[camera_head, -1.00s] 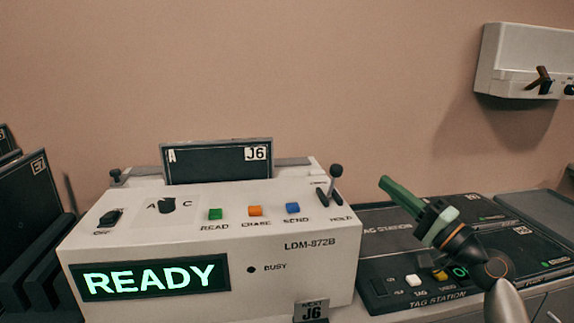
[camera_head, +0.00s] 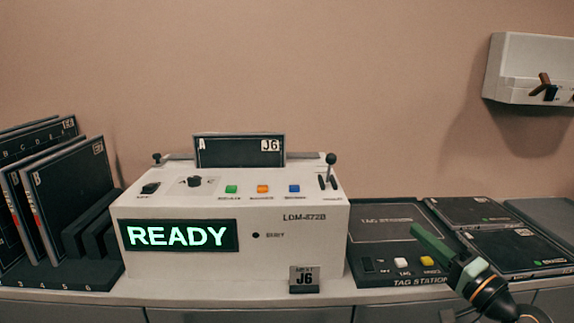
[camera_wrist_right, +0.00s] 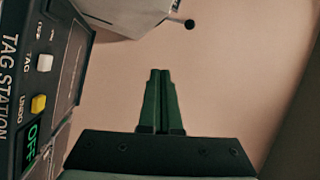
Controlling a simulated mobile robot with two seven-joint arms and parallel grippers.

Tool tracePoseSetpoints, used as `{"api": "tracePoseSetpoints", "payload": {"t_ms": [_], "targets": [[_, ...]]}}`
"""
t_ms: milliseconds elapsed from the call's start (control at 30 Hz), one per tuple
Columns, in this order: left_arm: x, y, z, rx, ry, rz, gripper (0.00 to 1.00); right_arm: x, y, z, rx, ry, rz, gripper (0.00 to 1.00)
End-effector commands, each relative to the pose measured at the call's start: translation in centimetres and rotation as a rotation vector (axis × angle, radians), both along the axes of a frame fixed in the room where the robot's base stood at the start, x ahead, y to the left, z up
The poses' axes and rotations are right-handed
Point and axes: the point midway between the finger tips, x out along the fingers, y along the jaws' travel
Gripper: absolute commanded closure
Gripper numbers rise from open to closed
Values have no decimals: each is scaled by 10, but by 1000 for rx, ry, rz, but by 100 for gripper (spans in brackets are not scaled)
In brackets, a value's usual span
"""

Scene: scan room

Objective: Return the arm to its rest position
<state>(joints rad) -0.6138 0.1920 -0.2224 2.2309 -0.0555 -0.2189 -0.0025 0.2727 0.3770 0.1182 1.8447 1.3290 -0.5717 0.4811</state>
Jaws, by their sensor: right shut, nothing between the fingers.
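My right gripper (camera_head: 417,230) has green fingers and is shut and empty. In the head view it is at the lower right, in front of the tag station (camera_head: 372,222), pointing up and left. In the right wrist view its two fingers (camera_wrist_right: 160,75) lie together, with the tan wall beyond them. The tag station (camera_wrist_right: 15,70) also shows at the left of the wrist view. My left gripper is not in view.
The white LDM-872B reader (camera_head: 300,260) shows READY and has a dark plate marked J6 (camera_head: 235,152) upright in its top. A rack (camera_head: 60,275) of dark plates stands at left. A white wall box (camera_head: 520,55) hangs at upper right.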

Motion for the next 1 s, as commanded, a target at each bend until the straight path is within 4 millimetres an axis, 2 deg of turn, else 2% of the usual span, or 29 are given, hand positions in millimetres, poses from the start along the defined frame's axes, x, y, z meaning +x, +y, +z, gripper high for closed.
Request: {"api": "tracePoseSetpoints", "payload": {"t_ms": [33,167,300,433,600,767,800,833,1000], "targets": [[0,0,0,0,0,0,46,-6,8,-26,-73,18,-27,100],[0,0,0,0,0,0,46,-26,26,-88,-297,41,-93,100],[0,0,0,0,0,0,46,-64,49,-150,-586,37,-142,100],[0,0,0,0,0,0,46,-110,71,-191,-854,-3,-160,100],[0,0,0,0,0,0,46,-163,96,-216,-1132,-77,-157,100],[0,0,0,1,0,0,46,-206,115,-224,-1340,-158,-141,100],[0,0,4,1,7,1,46,-213,118,-219,-1378,-170,-136,100],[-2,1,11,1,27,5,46,-211,115,-211,-1376,-150,-129,100],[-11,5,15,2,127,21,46,-218,111,-208,-1377,-54,-74,100]]}}
